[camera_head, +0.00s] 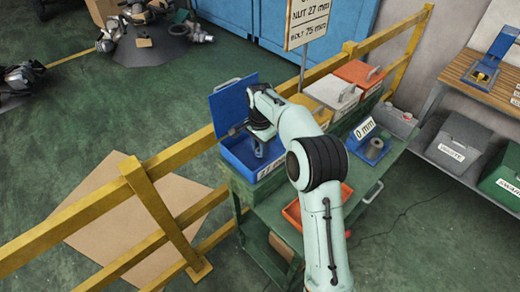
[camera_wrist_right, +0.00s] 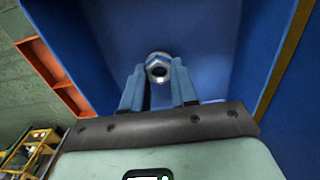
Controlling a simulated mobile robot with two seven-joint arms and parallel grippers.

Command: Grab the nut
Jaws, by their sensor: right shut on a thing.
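The nut (camera_wrist_right: 157,67) is a silver metal hex nut with a dark hole. It sits between the blue fingertips of my right gripper (camera_wrist_right: 158,78) in the right wrist view. In the head view my right gripper (camera_head: 259,150) reaches down into the open blue box (camera_head: 229,157) on the green cart. The nut cannot be made out in the head view. The blue walls of the box surround the fingers in the wrist view. My left gripper is not in view.
The box's raised blue lid (camera_head: 232,103) stands behind the gripper. A yellow railing (camera_head: 150,190) runs along the green cart (camera_head: 375,180). White and red boxes (camera_head: 360,73) stand farther back, with a grey ring (camera_head: 375,149) by the "0 mm" sign (camera_head: 364,129). An orange tray (camera_head: 293,213) lies lower.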

